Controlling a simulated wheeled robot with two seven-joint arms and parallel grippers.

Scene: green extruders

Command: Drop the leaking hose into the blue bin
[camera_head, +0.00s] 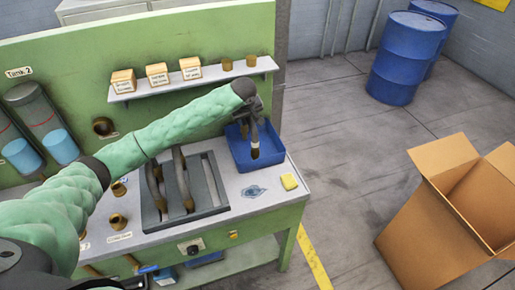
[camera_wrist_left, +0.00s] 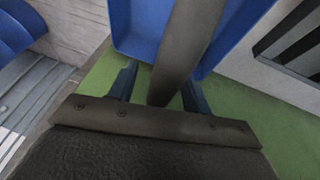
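A dark brown-grey hose piece (camera_head: 254,143) with a brownish lower end hangs at the blue bin (camera_head: 275,162), which sits at the right end of the green workbench. My left gripper (camera_head: 250,118) is over the bin, at the hose's upper part. In the left wrist view the hose (camera_wrist_left: 184,45) passes between my two fingers (camera_wrist_left: 158,80). A narrow gap shows beside the left finger, so a firm grip is not clear. The blue bin (camera_wrist_left: 138,40) lies behind the hose there. Whether the hose touches the bin floor is hidden. My right gripper is out of view.
A dark slotted rack (camera_head: 205,185) with other hoses stands left of the bin. A shelf (camera_head: 200,78) with labelled boxes runs behind. A cardboard box (camera_head: 445,215) and blue barrels (camera_head: 405,57) stand on the floor.

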